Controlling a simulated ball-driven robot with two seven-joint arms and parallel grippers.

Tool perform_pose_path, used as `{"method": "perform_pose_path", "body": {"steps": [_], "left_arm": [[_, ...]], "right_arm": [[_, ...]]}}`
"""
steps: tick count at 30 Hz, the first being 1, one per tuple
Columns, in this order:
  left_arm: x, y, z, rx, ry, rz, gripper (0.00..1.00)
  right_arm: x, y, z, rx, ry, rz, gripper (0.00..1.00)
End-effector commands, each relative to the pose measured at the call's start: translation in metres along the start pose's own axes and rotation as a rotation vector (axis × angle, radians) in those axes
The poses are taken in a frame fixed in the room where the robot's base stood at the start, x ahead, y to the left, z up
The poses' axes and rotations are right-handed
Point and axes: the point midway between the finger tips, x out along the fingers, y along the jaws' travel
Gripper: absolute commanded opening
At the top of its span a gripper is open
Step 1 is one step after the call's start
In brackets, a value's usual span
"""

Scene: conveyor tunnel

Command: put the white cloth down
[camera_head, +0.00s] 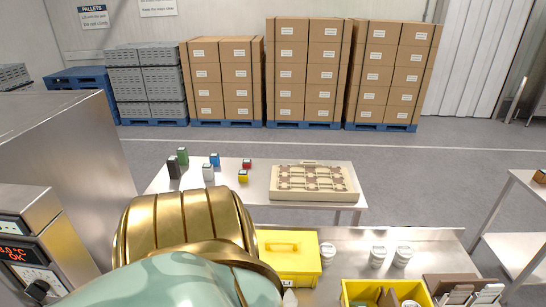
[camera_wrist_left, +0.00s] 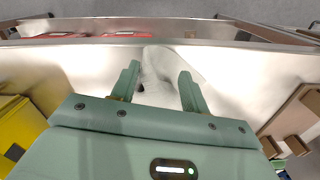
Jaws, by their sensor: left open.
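The white cloth (camera_wrist_left: 165,62) lies crumpled on the pale metal bench (camera_wrist_left: 245,75) in the left wrist view, between and just beyond my left fingers. My left gripper (camera_wrist_left: 160,76) is open, with one finger on each side of the cloth's near part. I cannot tell whether the fingers touch it. In the head view my gold and green left arm covers the left gripper and most of the bench there. A small white patch (camera_head: 289,298) shows beside the arm, perhaps the cloth. My right gripper is in neither view.
A yellow lidded box (camera_head: 288,264) stands beside my arm. White-lidded jars (camera_head: 378,256) and an open yellow bin (camera_head: 352,291) are to the right. A steel machine with a display (camera_head: 18,254) stands left. Behind, a table holds small blocks and a beige tray (camera_head: 314,196).

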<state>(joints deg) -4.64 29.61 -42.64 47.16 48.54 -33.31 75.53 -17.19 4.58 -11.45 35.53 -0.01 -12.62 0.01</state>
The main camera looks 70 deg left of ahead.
Motion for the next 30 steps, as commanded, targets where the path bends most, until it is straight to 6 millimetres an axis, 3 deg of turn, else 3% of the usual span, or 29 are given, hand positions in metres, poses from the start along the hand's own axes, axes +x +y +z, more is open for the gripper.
{"method": "perform_pose_path", "body": {"steps": [3, 11, 21, 26, 30], "left_arm": [[-0.015, 0.001, 0.005, 0.001, 0.001, 0.002, 0.45], [-0.030, 0.002, 0.011, -0.001, 0.000, 0.001, 0.45], [-0.089, 0.008, 0.036, 0.000, 0.000, 0.001, 0.45], [-0.097, 0.009, 0.038, -0.001, 0.002, -0.001, 0.45], [-0.093, 0.010, 0.034, -0.003, 0.003, -0.001, 0.07]], "right_arm": [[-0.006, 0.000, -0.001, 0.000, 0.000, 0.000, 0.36], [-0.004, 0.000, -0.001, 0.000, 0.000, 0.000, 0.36], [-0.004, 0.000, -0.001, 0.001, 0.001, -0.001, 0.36], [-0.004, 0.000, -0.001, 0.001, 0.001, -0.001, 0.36], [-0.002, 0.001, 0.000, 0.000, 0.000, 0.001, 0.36]]}}
